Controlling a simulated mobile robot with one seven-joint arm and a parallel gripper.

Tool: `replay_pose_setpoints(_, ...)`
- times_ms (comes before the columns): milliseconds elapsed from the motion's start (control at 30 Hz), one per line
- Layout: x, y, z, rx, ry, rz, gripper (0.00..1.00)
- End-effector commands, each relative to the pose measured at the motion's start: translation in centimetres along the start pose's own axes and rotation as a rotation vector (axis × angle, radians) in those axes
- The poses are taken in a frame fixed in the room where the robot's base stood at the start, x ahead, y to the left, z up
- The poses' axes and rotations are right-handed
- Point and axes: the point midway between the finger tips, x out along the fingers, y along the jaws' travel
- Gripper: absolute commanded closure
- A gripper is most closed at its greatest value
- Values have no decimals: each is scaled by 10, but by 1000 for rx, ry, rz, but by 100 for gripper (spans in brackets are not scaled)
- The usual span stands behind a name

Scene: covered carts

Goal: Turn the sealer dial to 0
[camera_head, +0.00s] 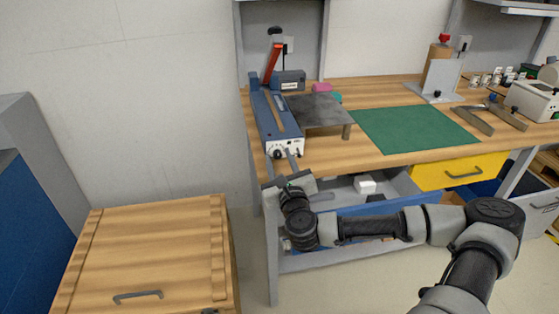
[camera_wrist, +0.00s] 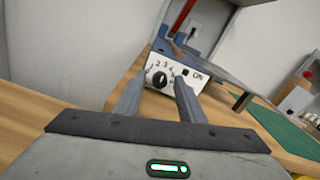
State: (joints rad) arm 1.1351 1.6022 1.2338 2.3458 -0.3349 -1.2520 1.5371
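The sealer (camera_head: 275,122) is a long blue machine with a raised red handle, standing on the left end of the wooden bench. Its white front panel (camera_wrist: 180,74) carries a round black dial (camera_wrist: 159,79) with small numbers around it. I cannot tell clearly which number the dial points to. My gripper (camera_wrist: 157,92) is open; its two grey fingers reach toward the panel, with the dial showing between them. In the head view my gripper (camera_head: 281,160) is just in front of the panel. Whether a finger touches the dial is unclear.
A dark switch (camera_wrist: 185,72) marked ON is right of the dial. A low grey metal platform (camera_head: 318,110) stands right beside the sealer, and a green mat (camera_head: 415,130) lies farther right. An open drawer (camera_head: 345,210) is below the bench. A wooden cart (camera_head: 145,255) stands left.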

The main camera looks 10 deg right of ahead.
Motion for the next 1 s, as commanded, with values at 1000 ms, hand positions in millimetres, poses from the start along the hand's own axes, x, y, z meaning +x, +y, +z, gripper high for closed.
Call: replay_pose_setpoints(1000, 0, 0, 2, -399, -1, 1, 100)
